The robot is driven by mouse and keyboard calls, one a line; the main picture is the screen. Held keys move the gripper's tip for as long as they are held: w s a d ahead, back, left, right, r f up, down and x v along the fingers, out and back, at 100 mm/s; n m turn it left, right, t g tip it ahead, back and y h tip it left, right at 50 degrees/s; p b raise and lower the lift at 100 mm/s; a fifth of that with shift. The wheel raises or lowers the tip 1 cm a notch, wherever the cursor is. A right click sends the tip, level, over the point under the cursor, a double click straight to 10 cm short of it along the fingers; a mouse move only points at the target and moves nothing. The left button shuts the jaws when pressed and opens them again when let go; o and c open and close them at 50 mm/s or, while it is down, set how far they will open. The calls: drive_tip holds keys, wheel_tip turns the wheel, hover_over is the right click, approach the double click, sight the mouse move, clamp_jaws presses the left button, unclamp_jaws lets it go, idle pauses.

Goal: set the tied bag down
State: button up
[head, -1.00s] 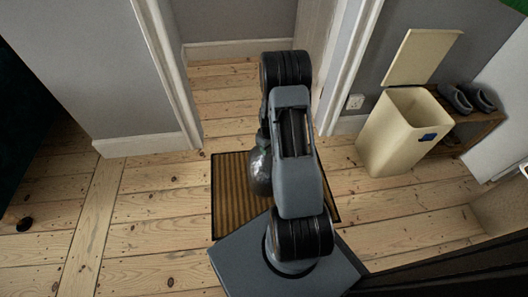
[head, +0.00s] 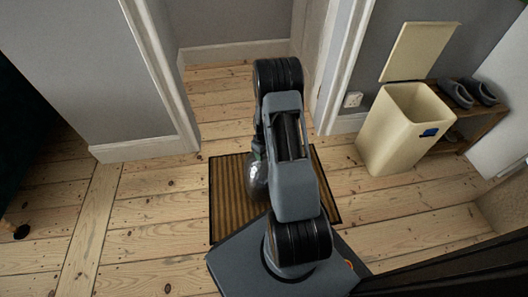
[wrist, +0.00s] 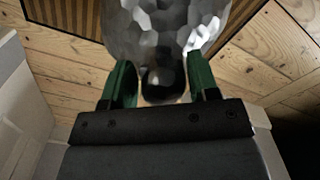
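The tied bag (head: 257,181) is silvery grey and shiny. In the head view it shows beside my arm, over the striped doormat (head: 226,203), partly hidden by the arm. In the wrist view the crinkled bag (wrist: 160,35) fills the top middle, with its dark neck (wrist: 163,85) between the two green fingers. My gripper (wrist: 161,84) is shut on that neck. In the head view my gripper is mostly hidden behind the arm. I cannot tell whether the bag's underside touches the mat.
A cream bin (head: 396,135) with its lid up stands at the right. Behind it is a low wooden rack (head: 470,125) with dark shoes (head: 466,92). The floorboards at left are clear.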

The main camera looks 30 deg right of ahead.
drive_tip(key=shift+o, duration=0.7)
drive_tip(key=shift+a, duration=0.1)
drive_tip(key=shift+w, duration=0.1)
drive_tip(key=a+r+p, duration=0.2)
drive_tip(key=r+p, duration=0.1)
drive_tip(key=r, duration=0.7)
drive_tip(key=a+r+p, duration=0.2)
drive_tip(key=r+p, duration=0.1)
drive_tip(key=r, duration=0.7)
drive_tip(key=s+a+r+m+t, duration=0.2)
drive_tip(key=s+a+r, duration=1.1)
drive_tip(key=r, duration=0.2)
drive_tip(key=shift+s+a+r+t, duration=0.15)
drive_tip(key=shift+s+a+t, duration=0.15)
drive_tip(key=shift+a, duration=0.1)
drive_tip(key=shift+r, duration=0.15)
